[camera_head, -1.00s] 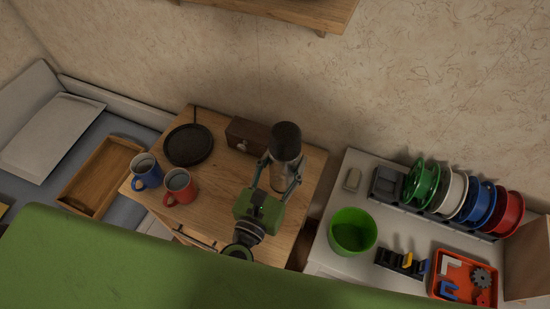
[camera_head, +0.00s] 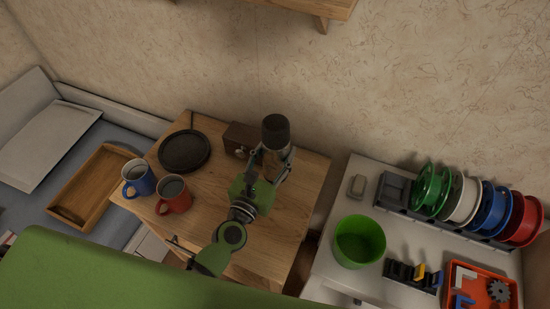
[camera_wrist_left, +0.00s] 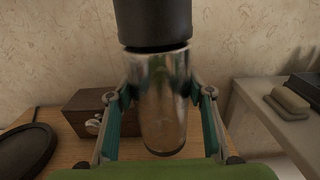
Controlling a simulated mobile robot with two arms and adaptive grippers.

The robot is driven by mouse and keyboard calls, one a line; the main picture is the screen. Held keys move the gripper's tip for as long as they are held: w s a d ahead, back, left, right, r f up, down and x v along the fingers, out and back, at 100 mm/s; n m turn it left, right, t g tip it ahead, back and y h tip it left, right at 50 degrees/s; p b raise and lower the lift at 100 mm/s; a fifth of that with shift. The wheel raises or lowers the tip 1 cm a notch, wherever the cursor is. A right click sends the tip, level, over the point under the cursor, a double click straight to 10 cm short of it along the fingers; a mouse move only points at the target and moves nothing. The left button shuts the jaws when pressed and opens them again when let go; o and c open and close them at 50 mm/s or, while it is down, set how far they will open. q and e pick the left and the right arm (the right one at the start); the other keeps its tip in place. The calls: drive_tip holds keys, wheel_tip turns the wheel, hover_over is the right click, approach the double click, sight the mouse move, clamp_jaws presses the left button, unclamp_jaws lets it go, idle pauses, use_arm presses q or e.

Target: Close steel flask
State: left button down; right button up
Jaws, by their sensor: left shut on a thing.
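The steel flask (camera_head: 270,163) stands roughly upright at the back of the wooden cabinet top, with a dark lid (camera_head: 275,130) on its top. In the left wrist view the shiny flask body (camera_wrist_left: 163,110) sits between my fingers, and the dark lid (camera_wrist_left: 154,22) shows above it, cut by the frame edge. My left gripper (camera_head: 272,156) is shut on the flask's body, one finger on each side; it also shows in the left wrist view (camera_wrist_left: 163,94). I cannot tell whether the flask's base touches the wood. My right gripper is not in view.
A wooden box (camera_head: 240,137) with a knob is close left of the flask. A black round plate (camera_head: 184,150), a blue mug (camera_head: 139,178) and a red mug (camera_head: 173,195) stand further left. A white table (camera_head: 345,205) with a green bucket (camera_head: 360,241) and spools is right. A shelf (camera_head: 310,7) hangs above.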

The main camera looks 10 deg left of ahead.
use_arm(q)
drive_tip(key=f+b, duration=0.1)
drive_tip(key=w+f+b, duration=0.1)
drive_tip(key=f+b, duration=0.1)
drive_tip(key=shift+a+f, duration=0.1)
drive_tip(key=shift+a, duration=0.1)
drive_tip(key=shift+s+f+b, duration=0.1)
drive_tip(key=shift+f+b, duration=0.2)
drive_tip(key=shift+f, duration=0.1)
drive_tip(key=c, duration=1.4)
unclamp_jaws()
drive_tip(key=shift+f, duration=0.2)
drive_tip(key=shift+c, duration=0.2)
drive_tip(key=o, duration=0.4)
drive_tip(key=shift+r, duration=0.1)
